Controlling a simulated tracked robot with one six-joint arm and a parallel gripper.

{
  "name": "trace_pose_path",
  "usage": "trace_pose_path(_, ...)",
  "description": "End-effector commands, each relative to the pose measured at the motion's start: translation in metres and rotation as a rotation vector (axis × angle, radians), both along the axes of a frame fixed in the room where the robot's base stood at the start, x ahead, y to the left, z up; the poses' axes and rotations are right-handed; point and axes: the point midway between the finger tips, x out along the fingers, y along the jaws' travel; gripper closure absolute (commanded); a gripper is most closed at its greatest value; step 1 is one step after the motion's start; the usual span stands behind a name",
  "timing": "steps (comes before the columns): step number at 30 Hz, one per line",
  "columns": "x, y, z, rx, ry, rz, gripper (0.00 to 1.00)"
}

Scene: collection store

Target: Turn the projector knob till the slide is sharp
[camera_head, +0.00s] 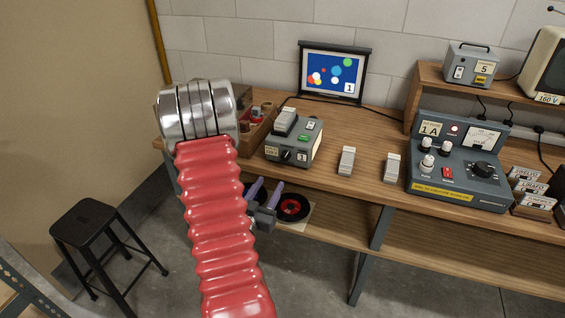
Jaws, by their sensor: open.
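The slide projector (293,143) is a grey-green box on the wooden bench, with a light block on top, a green button and a black round knob (287,156) on its front. The projection screen (334,74) stands behind it against the wall. It shows a blue picture with coloured discs and a label "1"; the discs' edges look fairly clear, but at this size I cannot tell if it is fully sharp. My gripper (264,193), with purple fingers, is open, below and in front of the bench edge, apart from the knob. My red arm hides part of the bench's left end.
Two light blocks (346,160) (392,167) stand right of the projector. A grey control console (459,161) marked "1A" and cassettes (527,187) are further right. A wooden box (258,128) sits left of the projector. A black-and-red disc (292,207) lies on the lower shelf. A black stool (102,245) stands left.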

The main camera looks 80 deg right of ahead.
Motion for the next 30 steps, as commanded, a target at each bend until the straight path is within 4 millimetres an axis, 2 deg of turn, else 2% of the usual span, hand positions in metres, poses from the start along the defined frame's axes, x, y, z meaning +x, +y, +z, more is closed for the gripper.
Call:
trace_pose_path(5, -0.003, -0.019, 0.000, -0.001, 0.000, -0.003, 0.56)
trace_pose_path(24, -0.011, -0.115, 0.000, 0.000, -0.001, 0.000, 0.56)
trace_pose_path(30, -0.012, -0.130, 0.000, 0.001, 0.001, 0.001, 0.56)
